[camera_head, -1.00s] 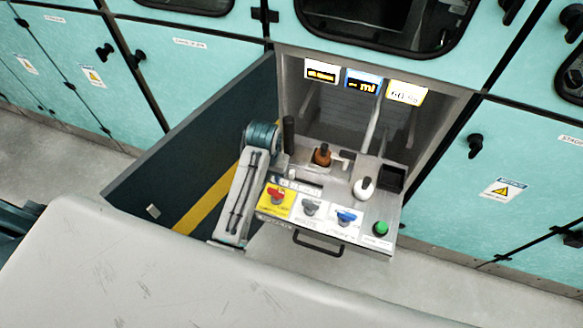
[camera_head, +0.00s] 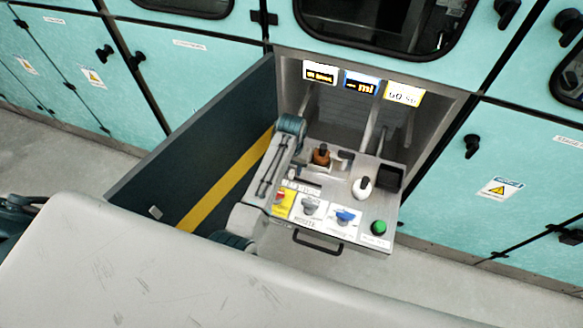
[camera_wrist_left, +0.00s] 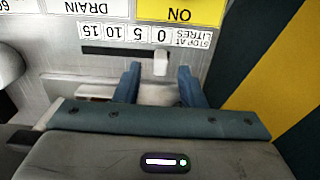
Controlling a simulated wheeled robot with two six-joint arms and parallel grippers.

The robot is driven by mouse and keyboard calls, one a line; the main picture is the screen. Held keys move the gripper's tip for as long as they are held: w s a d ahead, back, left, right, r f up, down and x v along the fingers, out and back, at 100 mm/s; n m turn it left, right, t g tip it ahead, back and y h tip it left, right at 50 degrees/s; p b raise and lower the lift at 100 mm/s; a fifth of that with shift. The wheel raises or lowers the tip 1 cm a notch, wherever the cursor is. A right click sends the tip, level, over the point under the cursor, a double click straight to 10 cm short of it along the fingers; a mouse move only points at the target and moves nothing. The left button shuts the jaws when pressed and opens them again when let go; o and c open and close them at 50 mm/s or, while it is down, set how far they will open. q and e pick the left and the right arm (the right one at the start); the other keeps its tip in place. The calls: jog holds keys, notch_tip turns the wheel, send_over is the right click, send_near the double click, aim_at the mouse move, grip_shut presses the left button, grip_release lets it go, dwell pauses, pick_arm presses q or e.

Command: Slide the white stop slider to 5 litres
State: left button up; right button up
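The white stop slider (camera_wrist_left: 160,63) sits at the right end of its dark slot (camera_wrist_left: 108,51) in the left wrist view, beside the "0" on the upside-down scale (camera_wrist_left: 146,34) reading 0, 5, 10, 15. My left gripper (camera_wrist_left: 157,75) is open. Its two blue-grey fingertips stand on either side of the slider, with a visible gap on both sides. In the head view my left arm reaches over the left part of the control panel (camera_head: 322,236), and the slider and gripper are largely hidden or too small to make out. My right gripper is not in view.
The panel carries a grey knob (camera_head: 310,206), blue knob (camera_head: 345,215), green button (camera_head: 379,227), white-based black knob (camera_head: 362,188) and orange-brown knob (camera_head: 321,156). A dark open door (camera_head: 190,150) stands close left of my arm.

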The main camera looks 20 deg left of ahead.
pick_arm(q)
jog(key=shift+f, duration=1)
jog(key=shift+c, duration=0.3)
grip_shut()
jog(key=shift+d, duration=0.1)
